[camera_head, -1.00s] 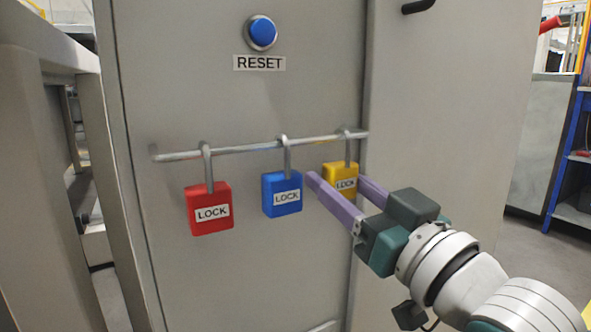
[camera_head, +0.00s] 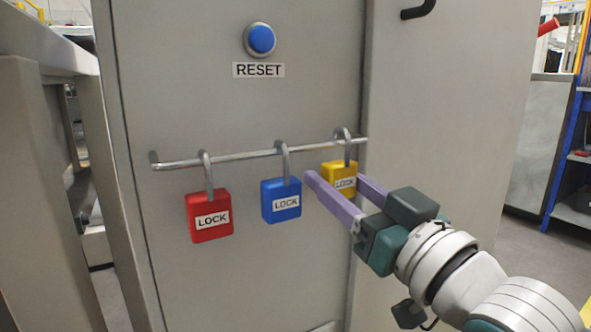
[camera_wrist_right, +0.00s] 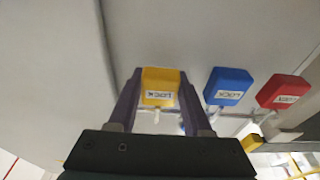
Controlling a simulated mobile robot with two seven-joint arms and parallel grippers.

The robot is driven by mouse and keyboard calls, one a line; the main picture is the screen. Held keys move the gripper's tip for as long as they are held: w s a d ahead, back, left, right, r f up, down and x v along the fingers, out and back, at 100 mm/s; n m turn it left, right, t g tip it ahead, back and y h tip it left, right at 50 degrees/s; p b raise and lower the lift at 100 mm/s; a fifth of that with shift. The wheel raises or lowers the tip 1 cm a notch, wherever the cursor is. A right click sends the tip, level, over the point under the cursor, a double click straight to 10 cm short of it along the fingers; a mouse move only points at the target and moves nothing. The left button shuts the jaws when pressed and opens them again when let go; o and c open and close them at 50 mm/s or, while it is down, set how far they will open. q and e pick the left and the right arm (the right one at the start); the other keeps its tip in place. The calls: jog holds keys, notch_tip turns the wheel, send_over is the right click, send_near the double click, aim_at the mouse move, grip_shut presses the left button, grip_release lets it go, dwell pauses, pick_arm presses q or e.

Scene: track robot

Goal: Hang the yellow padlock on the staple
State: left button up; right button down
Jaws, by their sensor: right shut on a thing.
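The yellow padlock (camera_head: 336,172) is between the two purple fingers of my right gripper (camera_head: 340,190), which is shut on its body. Its grey shackle (camera_head: 342,133) rises above the right end of a horizontal metal rail (camera_head: 245,155); I cannot tell whether the rail is still inside the loop. The right wrist view shows the yellow padlock (camera_wrist_right: 160,86) upside down between the fingers of my right gripper (camera_wrist_right: 160,85). I cannot make out a separate staple. My left gripper is not in view.
A red padlock (camera_head: 210,216) and a blue padlock (camera_head: 281,200) hang from the rail, left of the yellow one. A blue RESET button (camera_head: 261,40) is above on the grey cabinet. A black handle (camera_head: 418,10) is at the upper right. A grey frame stands left.

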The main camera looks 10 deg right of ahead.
jog(key=shift+r+p, duration=0.35)
jog(key=shift+r, duration=0.1)
jog(key=shift+s+d+p, duration=0.25)
jog(key=shift+s+p, duration=0.3)
jog(key=shift+s, duration=0.05)
jog(key=shift+s+d+r+p, duration=0.1)
jog(key=shift+s+d+p, duration=0.1)
jog(key=shift+s+p, duration=0.4)
jog(key=r+p+v, duration=0.2)
jog(key=p+v, duration=0.2)
jog(key=v, duration=0.6)
jog(key=shift+s+f+p, duration=0.2)
jog(key=shift+s+p, duration=0.1)
jog(key=shift+d, duration=0.1)
